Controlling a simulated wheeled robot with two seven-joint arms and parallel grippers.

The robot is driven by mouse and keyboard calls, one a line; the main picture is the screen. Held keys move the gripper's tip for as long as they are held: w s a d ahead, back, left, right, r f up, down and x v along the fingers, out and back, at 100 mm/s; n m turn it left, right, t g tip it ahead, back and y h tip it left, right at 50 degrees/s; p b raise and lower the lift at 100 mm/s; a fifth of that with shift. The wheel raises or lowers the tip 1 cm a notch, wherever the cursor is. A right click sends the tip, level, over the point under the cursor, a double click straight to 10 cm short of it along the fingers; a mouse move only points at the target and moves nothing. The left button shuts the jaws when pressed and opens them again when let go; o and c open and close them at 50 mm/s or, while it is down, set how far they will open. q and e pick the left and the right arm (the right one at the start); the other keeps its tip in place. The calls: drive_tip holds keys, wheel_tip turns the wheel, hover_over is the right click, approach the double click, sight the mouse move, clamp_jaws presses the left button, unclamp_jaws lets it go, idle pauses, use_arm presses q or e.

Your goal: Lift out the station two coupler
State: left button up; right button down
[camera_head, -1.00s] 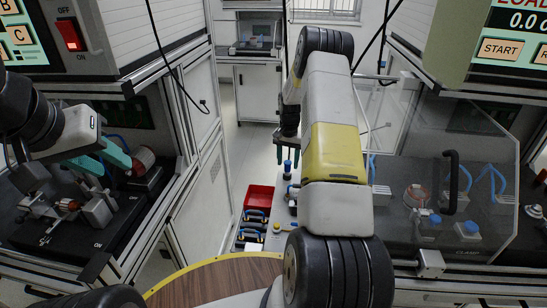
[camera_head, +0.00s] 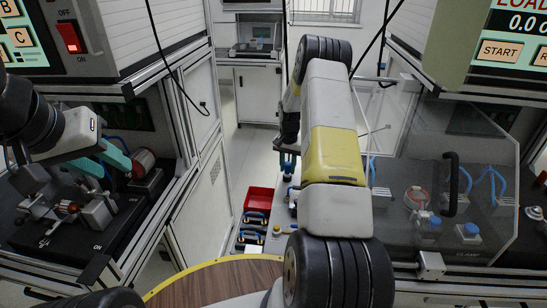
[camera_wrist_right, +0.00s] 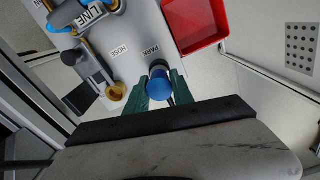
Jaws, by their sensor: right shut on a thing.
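In the right wrist view my right gripper (camera_wrist_right: 161,84) has its green fingers closed on either side of a blue cylindrical coupler (camera_wrist_right: 160,90). The coupler lies in front of a pale panel (camera_wrist_right: 138,45), beside the label PARK. I cannot tell whether it is clear of its seat. In the head view this gripper (camera_head: 287,156) is in the middle, over the pale panel, and its grip is small and partly hidden. My left gripper (camera_head: 112,154) has teal fingers and is inside the left machine bay near a grey and red fixture; its opening is unclear.
A red bin (camera_head: 259,199) stands beside the panel and also shows in the wrist view (camera_wrist_right: 196,22). A brass fitting (camera_wrist_right: 116,91) is by the HOSE label. A clear guard (camera_head: 455,150) covers the right bench. A wooden round top (camera_head: 215,284) is in front.

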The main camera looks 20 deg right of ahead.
wheel_tip(320, 180, up, 4)
drive_tip(key=shift+s+a+f, duration=0.1)
drive_tip(key=shift+s+f, duration=0.05)
drive_tip(key=s+a, duration=0.3)
drive_tip(key=s, duration=0.4)
drive_tip(key=s+a+r, duration=0.1)
drive_tip(key=s+a, duration=0.3)
drive_tip(key=s, duration=0.3)
drive_tip(key=shift+r, duration=0.15)
